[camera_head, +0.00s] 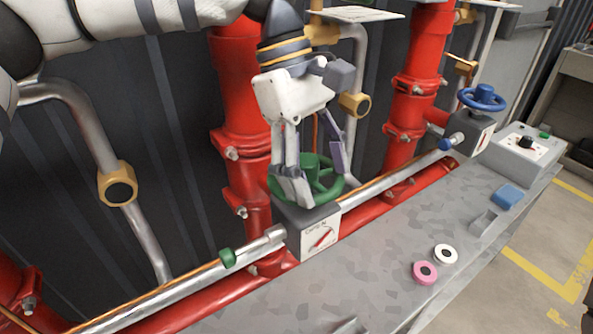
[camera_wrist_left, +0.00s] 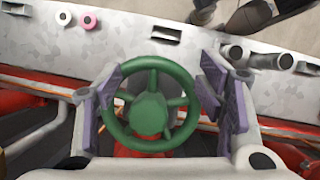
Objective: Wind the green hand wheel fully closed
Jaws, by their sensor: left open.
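The green hand wheel (camera_head: 326,187) sits on top of a grey valve box with a dial (camera_head: 320,238) whose red needle is tilted. The left wrist view shows the wheel (camera_wrist_left: 150,113) face-on, with its spokes and hub. My left gripper (camera_head: 316,180) comes from above and is open. In the left wrist view the gripper (camera_wrist_left: 163,100) has its purple-padded fingers on opposite sides of the rim. They look close to the rim; I cannot tell if they touch it. In the head view the gripper hides part of the wheel. My right gripper is not in view.
A blue hand wheel (camera_head: 482,98) stands further right beside a control box (camera_head: 522,148). A pink ring (camera_head: 425,272), a white ring (camera_head: 446,253) and a blue block (camera_head: 507,196) lie on the grey bench (camera_head: 375,275). Red pipes (camera_head: 240,90) rise behind the wheel.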

